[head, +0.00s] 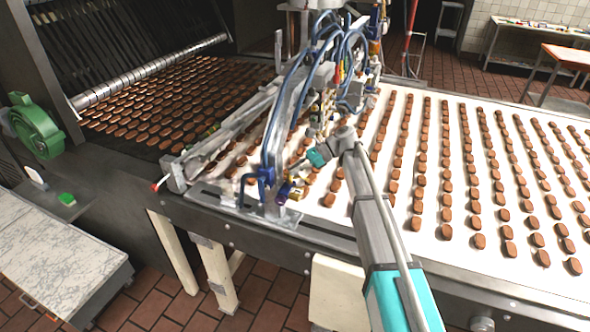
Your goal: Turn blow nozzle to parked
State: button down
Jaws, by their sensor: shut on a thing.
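My arm reaches up from the lower right over the near edge of the conveyor and bends down left at the wrist. My gripper (297,178) is at the near side of the depositing machine, shut on a small brass-coloured fitting, which I take to be the blow nozzle (283,190). A blue bracket (265,178) stands just left of it. The parts here are small and crowded, so the nozzle's exact angle and the fingertips cannot be made out.
The machine (318,75), with blue hoses and metal bars, spans the white belt (450,262). Rows of brown biscuits (479,241) lie on the belt. A green motor housing (36,127) is at left, a marble-topped table (45,250) at lower left. Tiled floor shows in front.

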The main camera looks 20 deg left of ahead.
jog(key=shift+w+a+n+g+h, duration=0.1)
jog(key=shift+w+n+g+h, duration=0.05)
jog(key=shift+n+g+h, duration=0.85)
jog(key=c, duration=0.8)
grip_release()
jog(key=shift+o, duration=0.2)
jog(key=shift+y, duration=0.3)
